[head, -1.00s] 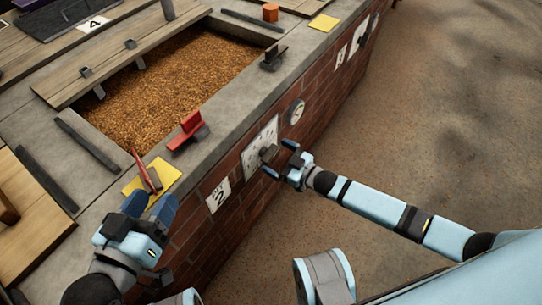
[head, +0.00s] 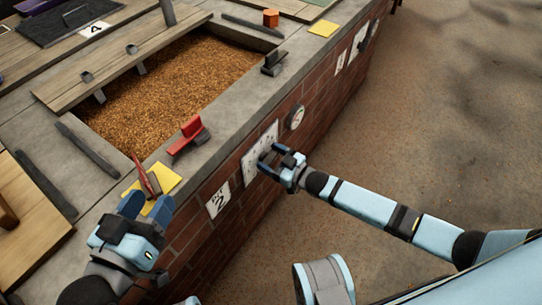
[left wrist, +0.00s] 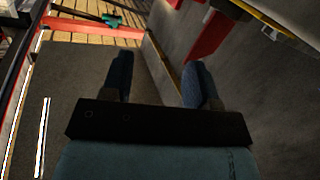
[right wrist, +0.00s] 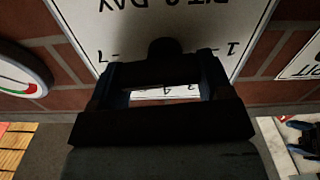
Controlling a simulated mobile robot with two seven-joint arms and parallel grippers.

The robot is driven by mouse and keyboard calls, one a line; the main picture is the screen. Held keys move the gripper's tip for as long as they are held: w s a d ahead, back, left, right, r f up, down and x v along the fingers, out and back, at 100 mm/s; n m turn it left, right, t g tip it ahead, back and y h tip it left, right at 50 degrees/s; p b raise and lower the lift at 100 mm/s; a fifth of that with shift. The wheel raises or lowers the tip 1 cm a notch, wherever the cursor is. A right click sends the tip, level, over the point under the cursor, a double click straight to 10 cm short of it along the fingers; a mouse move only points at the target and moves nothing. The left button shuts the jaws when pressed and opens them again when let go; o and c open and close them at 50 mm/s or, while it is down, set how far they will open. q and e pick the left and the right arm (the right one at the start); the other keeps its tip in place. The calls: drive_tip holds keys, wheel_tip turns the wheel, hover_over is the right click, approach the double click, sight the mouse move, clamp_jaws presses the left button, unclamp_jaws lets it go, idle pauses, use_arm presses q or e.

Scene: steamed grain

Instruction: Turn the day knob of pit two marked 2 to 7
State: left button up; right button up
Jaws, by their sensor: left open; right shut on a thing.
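The day plate (head: 262,138) of pit two is a white panel on the brick wall, left of a round gauge. In the right wrist view the plate (right wrist: 160,18) shows upside down with "DAY" lettering and numbers. Its dark knob (right wrist: 165,47) sits between the fingers of my right gripper (right wrist: 160,70), which is shut on it. The knob's pointer is hidden, so its setting cannot be read. In the head view the right gripper (head: 272,160) is against the plate. My left gripper (head: 147,205) is open and empty near the pit's front corner.
The pit two sign (head: 218,200) hangs left of the plate, the gauge (head: 296,117) right of it. The floor at right is clear.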

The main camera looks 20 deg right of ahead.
drive_tip(key=shift+r+m+p, duration=0.2)
drive_tip(key=shift+m+p, duration=0.1)
drive_tip(key=shift+m, duration=0.2)
drive_tip(key=shift+f+m, duration=0.2)
drive_tip(key=shift+m, duration=0.1)
use_arm(q)
drive_tip(key=shift+s+r+n+t, duration=0.3)
drive_tip(key=shift+r+n, duration=0.1)
drive_tip(key=shift+r, duration=0.15)
use_arm(e)
drive_tip(key=o, duration=0.9)
use_arm(q)
drive_tip(key=shift+d, duration=0.1)
